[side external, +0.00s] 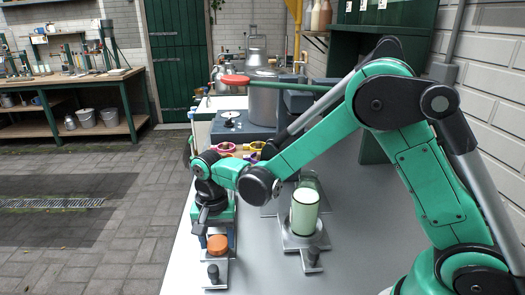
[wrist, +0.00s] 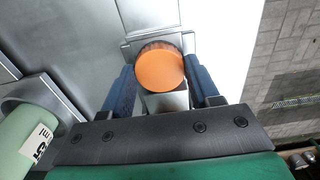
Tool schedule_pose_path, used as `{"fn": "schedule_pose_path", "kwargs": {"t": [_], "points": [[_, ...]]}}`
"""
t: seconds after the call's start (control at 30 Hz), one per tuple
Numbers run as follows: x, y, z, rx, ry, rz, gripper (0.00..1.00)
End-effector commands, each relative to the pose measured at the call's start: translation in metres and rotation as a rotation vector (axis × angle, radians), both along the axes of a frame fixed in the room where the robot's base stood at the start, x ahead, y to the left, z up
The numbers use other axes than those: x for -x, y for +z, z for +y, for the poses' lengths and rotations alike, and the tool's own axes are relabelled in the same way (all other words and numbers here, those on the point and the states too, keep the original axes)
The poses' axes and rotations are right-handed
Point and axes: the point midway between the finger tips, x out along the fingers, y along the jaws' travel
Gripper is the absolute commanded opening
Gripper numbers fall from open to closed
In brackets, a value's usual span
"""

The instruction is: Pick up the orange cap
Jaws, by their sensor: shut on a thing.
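The orange cap (side external: 217,243) sits low at the front left of the grey bench, at a small metal holder (side external: 218,268). In the wrist view the cap (wrist: 160,69) is round and flat-topped, between the two blue fingers. My gripper (side external: 217,240) points down over it and is shut on the cap, one finger at each side. The fingertips show in the wrist view (wrist: 160,75). A grey block shows just below the cap in the wrist view. I cannot tell whether the cap touches the holder.
A pale green cylinder (side external: 304,212) stands in a metal holder to the right. It also shows at the left of the wrist view (wrist: 28,145). Pink and yellow rings (side external: 224,148), a large metal pot (side external: 264,102) and a red-ended green handle (side external: 237,80) are behind.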

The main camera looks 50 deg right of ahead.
Motion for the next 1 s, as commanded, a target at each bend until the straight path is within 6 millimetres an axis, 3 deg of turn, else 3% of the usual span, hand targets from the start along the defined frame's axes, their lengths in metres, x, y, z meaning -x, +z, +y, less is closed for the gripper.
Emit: {"fn": "schedule_pose_path", "kwargs": {"t": [0.37, 0.57, 0.67, 1.0], "points": [[0.0, 0.002, 0.0, 0.0, 0.0, 0.0, 0.06], [0.0, 0.02, 0.0, 0.0, 0.0, 0.0, 0.06], [0.0, 0.039, 0.0, 0.0, 0.0, 0.0, 0.06], [0.0, 0.134, 0.0, 0.0, 0.0, 0.0, 0.06]]}}
